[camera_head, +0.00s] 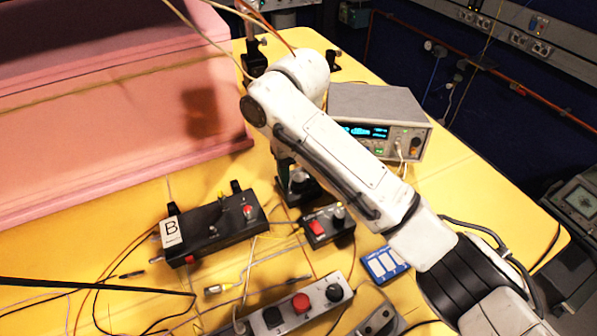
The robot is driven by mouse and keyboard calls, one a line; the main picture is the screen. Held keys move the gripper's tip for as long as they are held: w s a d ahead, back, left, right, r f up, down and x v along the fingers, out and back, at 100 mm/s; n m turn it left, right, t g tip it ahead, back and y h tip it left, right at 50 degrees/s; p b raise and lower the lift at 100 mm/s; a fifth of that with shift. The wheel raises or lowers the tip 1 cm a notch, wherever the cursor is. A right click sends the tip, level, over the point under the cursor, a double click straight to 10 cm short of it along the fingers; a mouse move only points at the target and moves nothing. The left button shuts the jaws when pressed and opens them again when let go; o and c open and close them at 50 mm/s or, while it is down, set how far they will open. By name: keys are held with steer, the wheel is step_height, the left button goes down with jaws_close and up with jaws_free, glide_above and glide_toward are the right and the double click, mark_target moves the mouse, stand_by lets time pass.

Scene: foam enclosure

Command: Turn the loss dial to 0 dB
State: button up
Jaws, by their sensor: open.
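Several knobs show, but no loss dial label or dB marking is legible, so I cannot tell which one is the loss dial. A grey box (262,327) in the front carries a red knob (301,302) between two black knobs, (272,317) and (334,292). A larger black box (205,235) marked B has small controls on top. My white arm crosses from lower right to upper middle. My gripper is not clearly seen; the arm hides what lies behind it.
A grey bench instrument (410,134) with a lit display stands behind my arm. A pink foam wall (110,110) borders the left. A blue-and-white block (384,265) lies beside the arm. Loose cables cross the yellow table (455,185); its right part is mostly clear.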

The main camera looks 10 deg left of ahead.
steer(key=shift+c, duration=0.4)
jaws_close()
